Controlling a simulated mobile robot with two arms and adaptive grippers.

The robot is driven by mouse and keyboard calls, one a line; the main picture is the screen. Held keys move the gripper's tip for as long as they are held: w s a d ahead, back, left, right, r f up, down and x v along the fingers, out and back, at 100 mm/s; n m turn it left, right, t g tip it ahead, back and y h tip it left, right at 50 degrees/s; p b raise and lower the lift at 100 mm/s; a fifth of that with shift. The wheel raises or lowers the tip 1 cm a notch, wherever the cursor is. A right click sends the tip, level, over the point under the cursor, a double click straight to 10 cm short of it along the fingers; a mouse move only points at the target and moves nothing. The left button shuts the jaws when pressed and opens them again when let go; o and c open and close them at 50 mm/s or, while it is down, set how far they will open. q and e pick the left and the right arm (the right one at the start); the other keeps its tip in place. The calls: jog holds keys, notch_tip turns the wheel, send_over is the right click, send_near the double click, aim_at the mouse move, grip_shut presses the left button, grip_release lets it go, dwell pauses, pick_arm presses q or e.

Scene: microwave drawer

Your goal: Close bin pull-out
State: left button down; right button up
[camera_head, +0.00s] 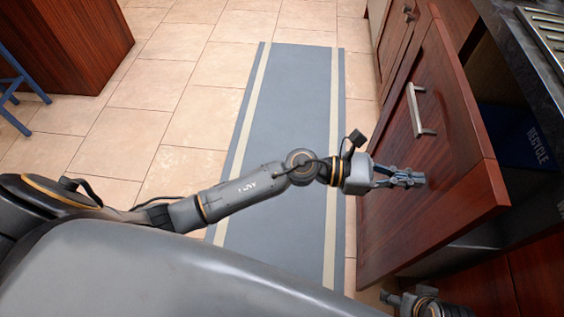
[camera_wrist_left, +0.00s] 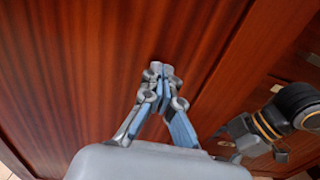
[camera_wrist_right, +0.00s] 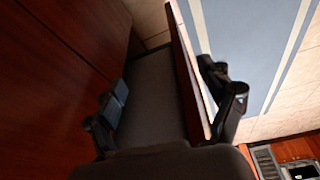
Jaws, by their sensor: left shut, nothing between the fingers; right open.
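The bin pull-out stands open. Its reddish-brown wooden front (camera_head: 440,110) with a metal bar handle (camera_head: 421,110) is out from the cabinet, and a dark blue bin marked RECYCLE (camera_head: 515,138) shows behind it. My left gripper (camera_head: 412,179) is shut and empty at the outer face of the front, below the handle in the picture. In the left wrist view its closed fingertips (camera_wrist_left: 160,72) are against or very near the wood; contact is unclear. My right gripper (camera_wrist_right: 168,92) is open, beside the pull-out's side; a panel edge (camera_wrist_right: 188,75) lies near its right finger.
A dark countertop (camera_head: 520,55) with a metal rack runs above the cabinets at right. A blue-grey floor mat (camera_head: 285,110) lies on tan tiles before the cabinets. A wooden cabinet block (camera_head: 65,45) and blue stool (camera_head: 15,85) stand at left. The floor between is clear.

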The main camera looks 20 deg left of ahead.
pick_arm(q)
jog(key=b+x, duration=0.1)
jog(key=x, duration=1.3)
pick_arm(e)
jog(key=shift+v, duration=2.3)
pick_arm(q)
jog(key=shift+r, duration=0.2)
pick_arm(e)
jog(key=shift+a, duration=0.15)
pick_arm(q)
jog(key=shift+w, duration=0.1)
